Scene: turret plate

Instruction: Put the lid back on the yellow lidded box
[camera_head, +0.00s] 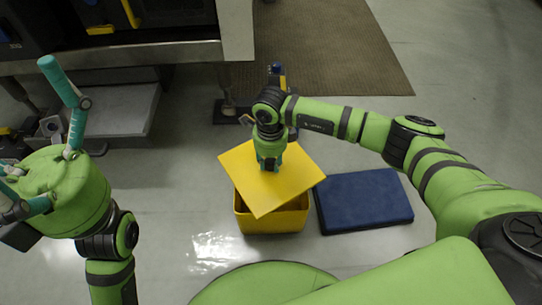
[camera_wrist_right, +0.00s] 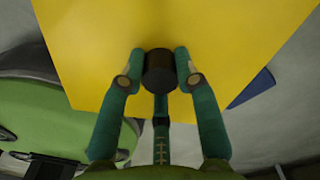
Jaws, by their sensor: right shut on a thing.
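The yellow box (camera_head: 272,221) stands on the floor in the middle of the head view. Its yellow lid (camera_head: 242,165) is over it, turned at an angle to the box, with the box's front wall showing below it. Whether the lid touches the rim I cannot tell. My right gripper (camera_head: 270,163) is above the lid. In the right wrist view my right gripper (camera_wrist_right: 158,72) is shut on the lid's dark round knob (camera_wrist_right: 159,73), with the lid (camera_wrist_right: 230,40) spread beneath. My left gripper (camera_head: 65,120) is at the left, its fingers spread apart and empty, away from the box.
A dark blue flat mat (camera_head: 365,200) lies right of the box; its corner shows in the wrist view. A bench with a metal edge (camera_head: 110,57) stands at the upper left, with a grey block (camera_head: 115,110) below it. A brown mat (camera_head: 330,45) lies behind. Floor in front is clear.

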